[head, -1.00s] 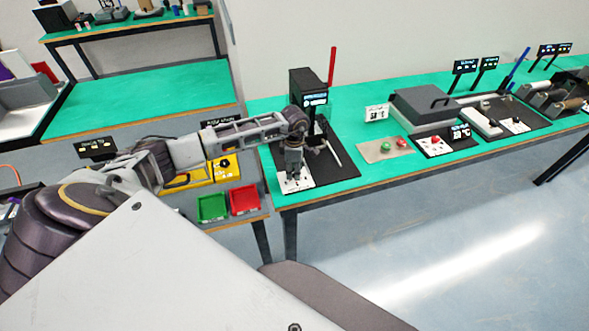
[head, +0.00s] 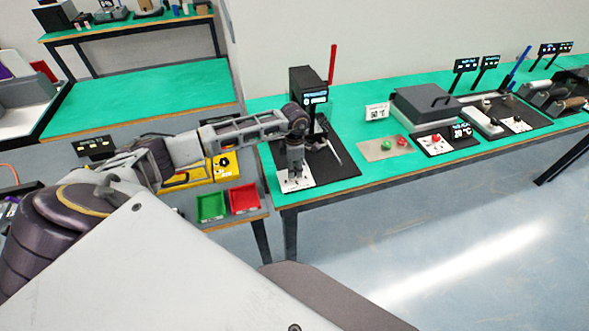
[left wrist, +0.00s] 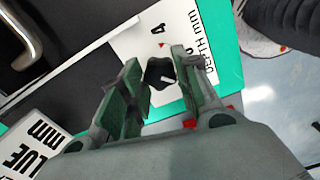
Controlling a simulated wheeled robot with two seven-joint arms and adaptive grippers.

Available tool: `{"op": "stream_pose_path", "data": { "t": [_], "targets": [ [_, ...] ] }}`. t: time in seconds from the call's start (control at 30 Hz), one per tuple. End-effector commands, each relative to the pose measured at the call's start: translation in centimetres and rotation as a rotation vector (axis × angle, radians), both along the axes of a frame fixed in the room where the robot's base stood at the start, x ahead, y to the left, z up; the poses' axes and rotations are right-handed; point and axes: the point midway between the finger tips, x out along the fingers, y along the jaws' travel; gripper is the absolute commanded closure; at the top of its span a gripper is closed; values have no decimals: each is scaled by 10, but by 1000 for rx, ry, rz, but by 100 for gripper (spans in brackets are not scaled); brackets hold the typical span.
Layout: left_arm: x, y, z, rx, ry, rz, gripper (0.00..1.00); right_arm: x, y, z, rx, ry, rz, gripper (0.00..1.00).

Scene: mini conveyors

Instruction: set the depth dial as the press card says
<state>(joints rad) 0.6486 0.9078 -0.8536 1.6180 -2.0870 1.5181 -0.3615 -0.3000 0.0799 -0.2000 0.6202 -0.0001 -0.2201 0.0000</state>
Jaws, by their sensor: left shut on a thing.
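The depth dial is a black knob (left wrist: 158,73) with a white pointer mark, on a white plate (left wrist: 200,30) lettered "DEPTH mm" with a 4 in red and black print. The plate also shows in the head view (head: 297,184) on the press's dark base, by the table's front edge. My left gripper (head: 295,170) points down over it. In the left wrist view its green-padded fingers (left wrist: 156,68) are shut on the knob, one on each side. A white card (left wrist: 35,145) partly shows there, reading "LUE" and "mm"; its value is out of frame. My right gripper is not in view.
The black press (head: 305,85) with a red lever (head: 332,65) and small display (head: 316,97) stands behind my gripper. Green (head: 211,206) and red (head: 244,198) trays sit at lower left.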

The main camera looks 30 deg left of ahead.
Motion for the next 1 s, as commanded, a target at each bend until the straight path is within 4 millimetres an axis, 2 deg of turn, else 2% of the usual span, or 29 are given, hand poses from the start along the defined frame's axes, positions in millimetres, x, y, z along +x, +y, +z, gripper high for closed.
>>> {"op": "stream_pose_path", "data": {
  "t": [0.7,1.0],
  "targets": [
    [1,0,0,0,-2,549,92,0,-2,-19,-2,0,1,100],
    [1,0,0,1,-2,728,92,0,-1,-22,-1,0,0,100]
  ]
}}
